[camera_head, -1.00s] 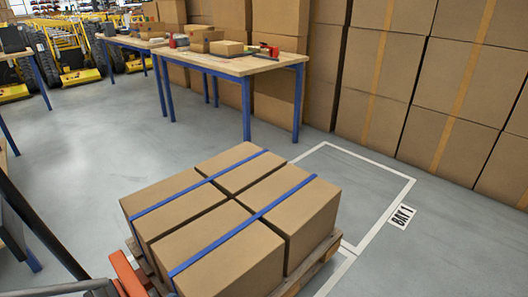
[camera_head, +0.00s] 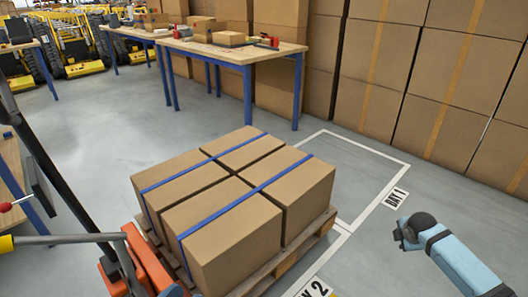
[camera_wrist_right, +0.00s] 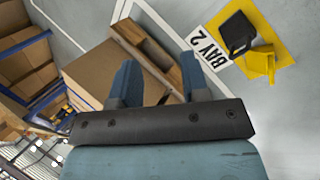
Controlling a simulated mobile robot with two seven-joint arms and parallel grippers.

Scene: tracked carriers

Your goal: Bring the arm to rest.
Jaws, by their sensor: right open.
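My right arm, light blue with a dark joint, comes in at the lower right of the head view, over bare floor and apart from the boxes. In the right wrist view my right gripper (camera_wrist_right: 160,88) shows two blue fingers spread apart with nothing gripped between them. Beyond them are the cardboard boxes (camera_wrist_right: 100,72) and the wooden pallet (camera_wrist_right: 146,45). My left gripper is not in view.
Blue-strapped boxes (camera_head: 235,205) stand on a pallet (camera_head: 288,258) beside an orange carrier (camera_head: 150,262). A floor outline with a BAY 1 label (camera_head: 395,198) lies behind. A workbench (camera_head: 240,55) and stacked cartons (camera_head: 400,75) stand farther back. The right-hand floor is open.

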